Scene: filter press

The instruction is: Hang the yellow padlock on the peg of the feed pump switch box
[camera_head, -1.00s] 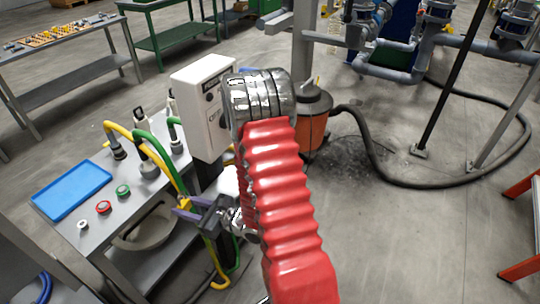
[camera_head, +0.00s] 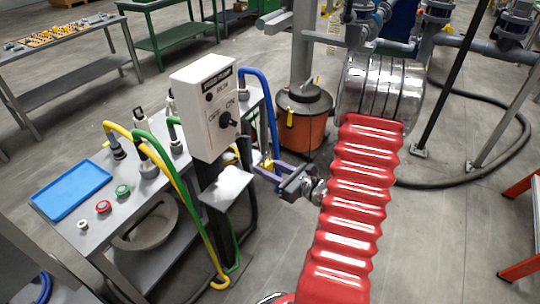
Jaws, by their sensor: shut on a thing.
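The white feed pump switch box (camera_head: 203,112) stands on a dark post left of centre, with a black OFF/ON knob (camera_head: 228,120) on its face. I cannot make out the peg for certain. My gripper (camera_head: 266,170) is to the right of the box and lower than its knob, apart from it, with purple-grey fingers pointing left. It is shut on a small yellow thing, apparently the yellow padlock (camera_head: 267,163), which is partly hidden by the fingers. My red arm hides the floor to the right.
A small grey shelf (camera_head: 227,187) juts out below the box. A bench (camera_head: 72,228) with a blue tray (camera_head: 71,189) and yellow, green and blue hoses is at left. An orange drum (camera_head: 304,130) stands behind my gripper.

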